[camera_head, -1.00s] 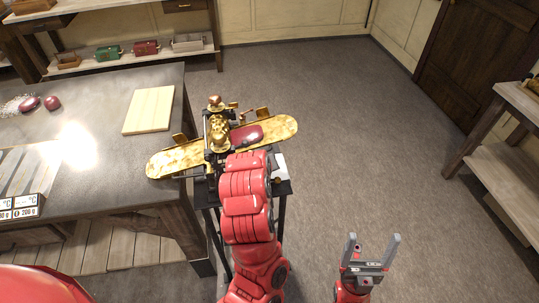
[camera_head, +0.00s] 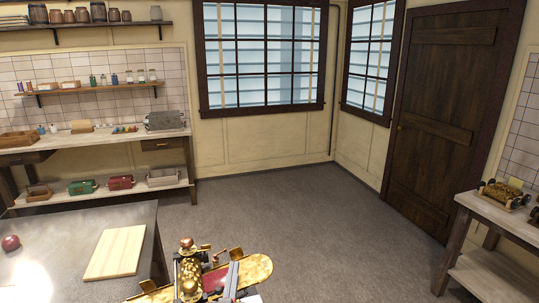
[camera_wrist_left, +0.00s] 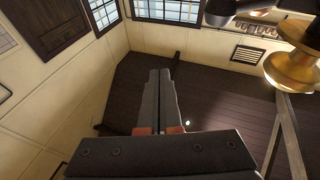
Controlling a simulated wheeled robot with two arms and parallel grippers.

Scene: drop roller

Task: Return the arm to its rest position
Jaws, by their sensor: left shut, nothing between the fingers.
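My left gripper (camera_head: 232,280) shows as grey fingers at the bottom edge of the head view, in front of the brass roller machine (camera_head: 188,270). In the left wrist view its two dark fingers (camera_wrist_left: 160,100) lie together with nothing between them. The machine has a golden roller and a long golden tray with a dark red patch; its lower part is cut off by the frame. A brass, spool-like part (camera_wrist_left: 290,72) shows at the upper right of the left wrist view, apart from the fingers. My right gripper is out of view.
A dark worktable (camera_head: 60,230) with a pale wooden board (camera_head: 115,252) and a red ball-like object (camera_head: 11,243) is at the left. A side table (camera_head: 490,215) holding another roller machine (camera_head: 503,193) stands at the right. The grey floor (camera_head: 330,220) between is clear.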

